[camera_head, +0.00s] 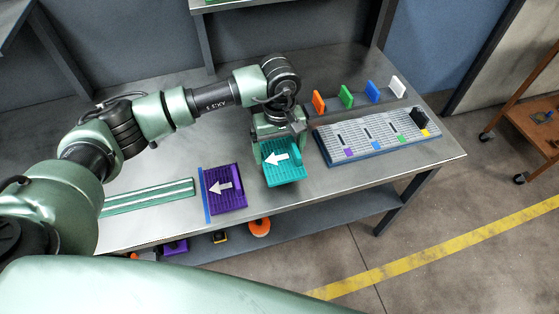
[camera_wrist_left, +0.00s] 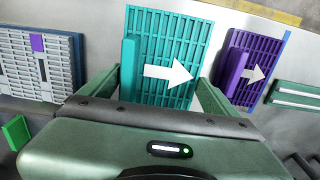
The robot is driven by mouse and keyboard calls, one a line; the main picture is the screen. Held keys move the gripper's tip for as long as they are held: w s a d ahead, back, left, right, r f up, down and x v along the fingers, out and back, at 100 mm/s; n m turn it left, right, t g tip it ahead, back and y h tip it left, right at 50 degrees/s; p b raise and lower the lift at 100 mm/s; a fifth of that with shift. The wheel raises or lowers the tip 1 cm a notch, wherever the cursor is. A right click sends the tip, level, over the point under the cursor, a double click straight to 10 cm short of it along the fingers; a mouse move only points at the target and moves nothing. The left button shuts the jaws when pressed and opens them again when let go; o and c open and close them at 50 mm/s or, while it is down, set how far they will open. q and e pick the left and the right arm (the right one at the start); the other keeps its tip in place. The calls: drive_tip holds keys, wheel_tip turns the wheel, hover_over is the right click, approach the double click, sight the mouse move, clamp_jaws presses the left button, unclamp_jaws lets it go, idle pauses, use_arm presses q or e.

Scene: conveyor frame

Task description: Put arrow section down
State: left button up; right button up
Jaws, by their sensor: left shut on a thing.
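A teal arrow section (camera_head: 285,174) with a grid surface, a raised block and a white arrow is near the table's front edge in the head view. My left gripper (camera_head: 279,146) is at its far side, shut on it. In the left wrist view the teal section (camera_wrist_left: 187,45) lies beyond the gripper (camera_wrist_left: 157,92), whose fingers are at either side of its near end. I cannot tell whether it touches the table. A purple arrow section (camera_head: 232,202) lies to its left, with a gap between them. Both arrows point left in the head view. My right gripper is not in view.
A grey slotted board (camera_head: 350,134) is at the right. Orange (camera_head: 319,102), green (camera_head: 346,96), blue (camera_head: 373,91) and white (camera_head: 397,87) plates stand behind it.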

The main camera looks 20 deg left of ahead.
sight(279, 164)
use_arm(q)
wheel_tip(279, 164, down, 3)
drive_tip(key=shift+r, duration=0.2)
wheel_tip(279, 164, down, 3)
drive_tip(key=shift+f+p, duration=0.15)
drive_tip(key=shift+p, duration=0.4)
drive_tip(key=shift+f, duration=0.35)
drive_tip(key=shift+f, duration=0.1)
drive_tip(key=shift+f, duration=0.1)
drive_tip(key=o, duration=1.2)
